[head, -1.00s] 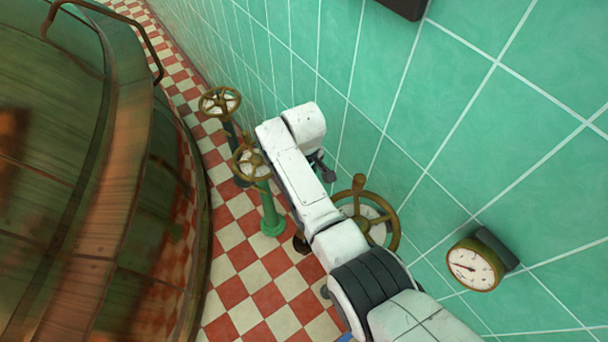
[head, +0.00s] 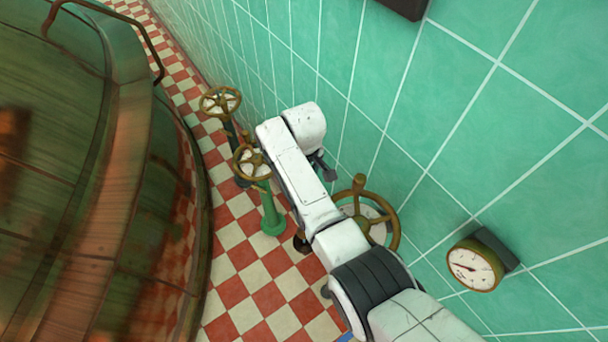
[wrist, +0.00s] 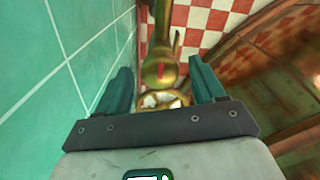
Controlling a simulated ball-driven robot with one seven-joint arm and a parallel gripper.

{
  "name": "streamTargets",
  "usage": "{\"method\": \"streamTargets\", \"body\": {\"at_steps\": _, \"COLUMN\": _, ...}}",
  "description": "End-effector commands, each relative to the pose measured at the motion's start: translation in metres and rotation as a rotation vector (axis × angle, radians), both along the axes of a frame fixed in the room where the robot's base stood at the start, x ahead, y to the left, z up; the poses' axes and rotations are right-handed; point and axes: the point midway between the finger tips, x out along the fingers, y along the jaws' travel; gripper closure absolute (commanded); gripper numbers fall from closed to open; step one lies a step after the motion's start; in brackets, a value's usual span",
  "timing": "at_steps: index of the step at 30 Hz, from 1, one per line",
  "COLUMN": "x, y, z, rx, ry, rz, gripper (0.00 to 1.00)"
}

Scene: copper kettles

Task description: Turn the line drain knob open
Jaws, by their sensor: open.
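A round brass knob (wrist: 160,72) with a red mark on its face shows in the wrist view, between and beyond my fingers. I cannot tell from a label whether it is the line drain knob. My gripper (wrist: 160,80) is open, with a teal finger on either side of the knob's outline and clear gaps to both. No contact shows. A brass ring or wheel (wrist: 177,97) lies just below the knob in that view, partly hidden by my gripper's crossbar. In the head view my arm hides the knob, and my gripper is hardly visible.
Brass handwheels (head: 220,101), (head: 250,162) stand left of my arm, one near a green pedestal (head: 271,215). A larger handwheel (head: 391,216) is partly behind my arm. A gauge (head: 474,267) sits on the tiled wall. A copper kettle (head: 70,200) fills the left; checkered floor lies between.

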Motion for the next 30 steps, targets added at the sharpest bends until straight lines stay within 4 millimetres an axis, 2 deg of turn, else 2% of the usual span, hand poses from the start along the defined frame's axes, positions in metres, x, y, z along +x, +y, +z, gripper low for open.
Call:
{"method": "streamTargets", "body": {"at_steps": 4, "x": 0.000, "y": 0.000, "z": 0.004, "rx": 0.000, "ry": 0.000, "rz": 0.000, "gripper": 0.31}}
{"method": "streamTargets", "body": {"at_steps": 7, "x": 0.001, "y": 0.000, "z": 0.015, "rx": 0.001, "ry": -0.002, "rz": 0.000, "gripper": 0.31}}
{"method": "streamTargets", "body": {"at_steps": 15, "x": 0.001, "y": 0.001, "z": 0.065, "rx": 0.001, "ry": -0.003, "rz": 0.000, "gripper": 0.31}}
{"method": "streamTargets", "body": {"at_steps": 21, "x": 0.001, "y": 0.001, "z": 0.095, "rx": 0.001, "ry": -0.002, "rz": 0.000, "gripper": 0.31}}
{"method": "streamTargets", "body": {"at_steps": 30, "x": 0.000, "y": 0.000, "z": 0.108, "rx": 0.000, "ry": 0.000, "rz": 0.000, "gripper": 0.31}}
